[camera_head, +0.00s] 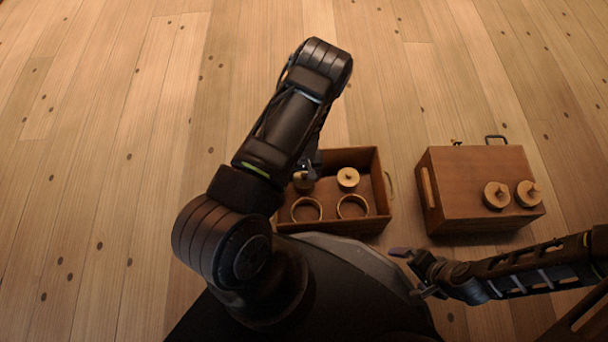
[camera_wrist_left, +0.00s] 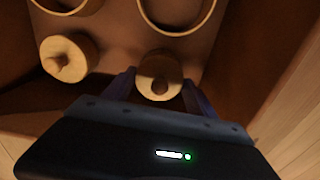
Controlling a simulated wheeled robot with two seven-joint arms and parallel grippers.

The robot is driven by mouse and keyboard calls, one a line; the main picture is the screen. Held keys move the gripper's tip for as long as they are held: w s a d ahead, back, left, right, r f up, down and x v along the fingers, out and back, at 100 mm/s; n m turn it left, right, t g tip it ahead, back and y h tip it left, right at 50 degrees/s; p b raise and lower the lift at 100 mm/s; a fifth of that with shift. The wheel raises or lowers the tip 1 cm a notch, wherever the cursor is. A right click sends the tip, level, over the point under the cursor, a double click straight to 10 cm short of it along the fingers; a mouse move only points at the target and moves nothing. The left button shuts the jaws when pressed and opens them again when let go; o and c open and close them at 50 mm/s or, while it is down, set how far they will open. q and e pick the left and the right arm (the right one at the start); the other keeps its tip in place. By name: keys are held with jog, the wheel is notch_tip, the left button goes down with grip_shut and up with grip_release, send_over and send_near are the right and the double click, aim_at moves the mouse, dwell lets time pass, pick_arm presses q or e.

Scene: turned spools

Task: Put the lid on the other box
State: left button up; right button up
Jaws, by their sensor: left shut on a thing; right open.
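My left gripper (camera_head: 312,166) reaches into the open wooden box (camera_head: 384,200). In the left wrist view its fingers (camera_wrist_left: 160,85) are shut on a pale round knobbed spool (camera_wrist_left: 160,88), also partly visible in the head view (camera_head: 302,183). I cannot tell if that spool is lifted off the box floor. A second knobbed spool (camera_head: 348,178) stands beside it. The other wooden box (camera_head: 465,175), at the right, has a closed top with two knobbed round pieces (camera_head: 496,195) (camera_head: 527,193) on it. My right gripper (camera_head: 408,270) is open and empty, in front of and between the boxes.
Two pale rings (camera_head: 306,209) (camera_head: 352,206) lie in the near half of the open box. A dark metal handle (camera_head: 496,138) shows behind the right box. A gap of bare plank floor (camera_head: 408,190) separates the boxes. The floor behind them is clear.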

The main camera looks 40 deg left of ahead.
pick_arm(q)
jog(key=shift+s+d, duration=0.1)
dwell(0.3)
jog(key=shift+f+b, duration=0.15)
jog(key=shift+b, duration=0.15)
dwell(0.4)
jog(key=o, duration=1.4)
jog(key=shift+o, duration=0.9)
jog(key=shift+r+p, duration=0.55)
jog(key=shift+r, duration=0.25)
